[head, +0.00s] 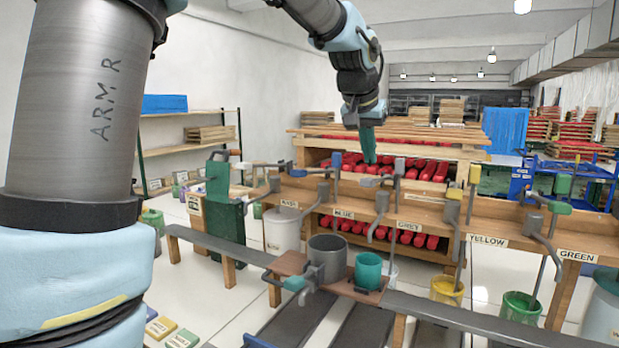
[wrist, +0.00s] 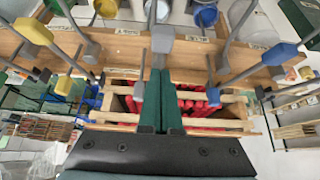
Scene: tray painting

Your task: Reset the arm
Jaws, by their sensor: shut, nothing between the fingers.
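My gripper (head: 369,150) hangs down from my arm in the upper middle of the head view, in front of the wooden rack of red rolls. In the wrist view its two green fingers (wrist: 160,82) lie side by side, touching, with nothing between them. The gripper is in the air, apart from the bench and the pots.
A wooden bench with labels such as grey (head: 409,225) and yellow (head: 487,240) carries several levered stands. A grey pot (head: 328,258) and a teal pot (head: 368,271) stand on a low rail in front. Buckets, including a yellow one (head: 446,290), stand below.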

